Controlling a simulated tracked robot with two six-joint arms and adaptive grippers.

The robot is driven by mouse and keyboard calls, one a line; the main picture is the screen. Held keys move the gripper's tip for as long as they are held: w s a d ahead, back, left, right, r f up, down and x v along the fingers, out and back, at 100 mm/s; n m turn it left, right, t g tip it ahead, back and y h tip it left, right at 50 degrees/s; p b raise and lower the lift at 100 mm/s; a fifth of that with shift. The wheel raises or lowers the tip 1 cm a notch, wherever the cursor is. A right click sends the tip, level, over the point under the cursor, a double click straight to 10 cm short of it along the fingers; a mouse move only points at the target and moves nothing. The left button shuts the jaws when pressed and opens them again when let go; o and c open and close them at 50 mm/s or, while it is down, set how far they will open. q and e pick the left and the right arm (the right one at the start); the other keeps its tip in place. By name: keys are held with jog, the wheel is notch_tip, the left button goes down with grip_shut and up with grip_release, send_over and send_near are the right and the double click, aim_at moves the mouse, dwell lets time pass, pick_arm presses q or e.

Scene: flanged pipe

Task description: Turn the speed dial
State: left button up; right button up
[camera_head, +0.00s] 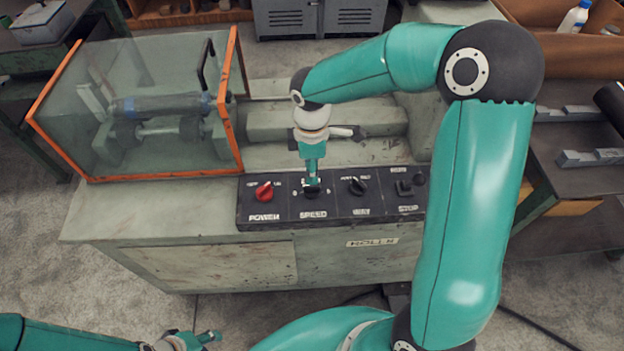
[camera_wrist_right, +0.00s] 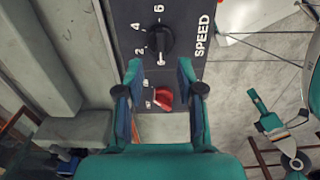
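The speed dial (camera_wrist_right: 158,42) is a black knob on a dark panel, with the numbers 2, 4 and 6 and the word SPEED beside it. In the head view the dial (camera_head: 312,191) is partly hidden by my right gripper (camera_head: 312,180), which points down at it. In the right wrist view my right gripper (camera_wrist_right: 160,66) is open, its two teal fingers apart, with the dial just beyond the tips and between their lines. I see no clear contact. My left gripper (camera_head: 205,339) is low at the left, away from the panel; its opening is unclear.
The control panel (camera_head: 337,212) also has a red POWER knob (camera_head: 264,191), another black knob (camera_head: 357,186) and a STOP control (camera_head: 404,188). An orange-framed clear guard (camera_head: 232,100) stands to the left. A side table (camera_head: 580,184) is at right.

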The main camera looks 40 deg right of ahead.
aim_at(312, 189)
notch_tip(312, 189, down, 6)
jog(key=shift+f, duration=0.1)
dwell(0.4)
jog(key=shift+d, duration=0.1)
grip_shut()
